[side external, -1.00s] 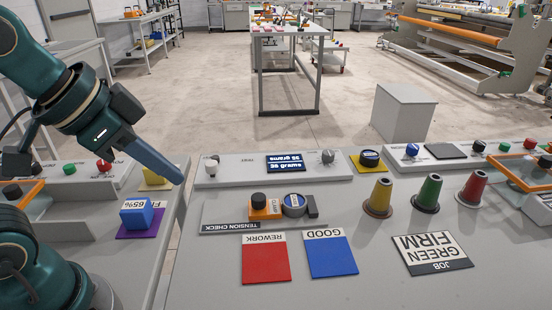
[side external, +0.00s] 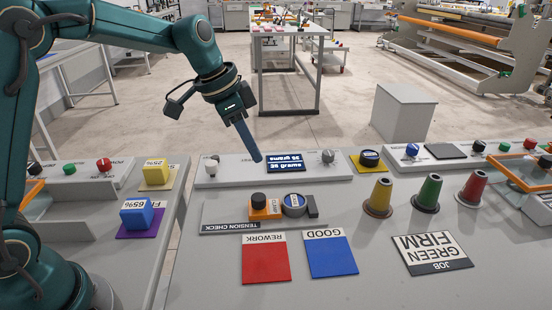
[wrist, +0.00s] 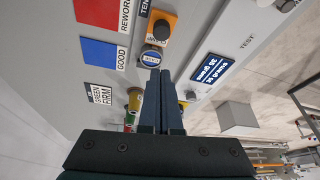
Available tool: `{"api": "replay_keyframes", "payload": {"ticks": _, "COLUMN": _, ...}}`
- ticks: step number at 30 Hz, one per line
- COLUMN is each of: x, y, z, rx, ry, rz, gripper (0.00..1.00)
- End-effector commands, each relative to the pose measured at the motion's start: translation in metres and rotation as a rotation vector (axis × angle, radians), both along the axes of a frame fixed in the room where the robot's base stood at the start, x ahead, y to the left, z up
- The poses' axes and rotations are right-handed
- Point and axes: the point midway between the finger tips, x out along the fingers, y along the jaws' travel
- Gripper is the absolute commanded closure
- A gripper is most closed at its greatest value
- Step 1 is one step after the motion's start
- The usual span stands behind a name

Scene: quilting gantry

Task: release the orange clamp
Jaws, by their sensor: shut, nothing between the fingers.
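The orange clamp (side external: 265,207) has a black knob (side external: 259,198) on top and sits on the grey tension check strip (side external: 225,218). A round blue-topped piece (side external: 294,205) is beside it, on its right in the side view. In the wrist view the orange clamp (wrist: 163,32) is at the top, beyond my fingertips. My gripper (side external: 258,158) is shut and empty, pointing down in the air near the left edge of the display, behind the clamp in the side view. Its closed fingers also show in the wrist view (wrist: 160,75).
Yellow (side external: 379,197), green (side external: 428,193) and red cones (side external: 473,189) stand to the right. Red (side external: 266,262) and blue cards (side external: 331,256) lie in front.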

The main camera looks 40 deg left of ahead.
Motion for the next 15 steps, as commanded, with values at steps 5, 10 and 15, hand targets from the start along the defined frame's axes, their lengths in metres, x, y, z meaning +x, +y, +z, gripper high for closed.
{"api": "replay_keyframes", "payload": {"ticks": 5, "x": -0.001, "y": 0.0025, "z": -0.0129, "rx": -0.004, "ry": 0.036, "rz": 0.008, "gripper": 1.0}}
{"api": "replay_keyframes", "payload": {"ticks": 10, "x": -0.0012, "y": 0.003, "z": -0.0129, "rx": -0.004, "ry": 0.036, "rz": 0.01, "gripper": 1.0}}
{"api": "replay_keyframes", "payload": {"ticks": 15, "x": -0.0011, "y": 0.0025, "z": -0.0143, "rx": -0.004, "ry": 0.037, "rz": 0.01, "gripper": 1.0}}
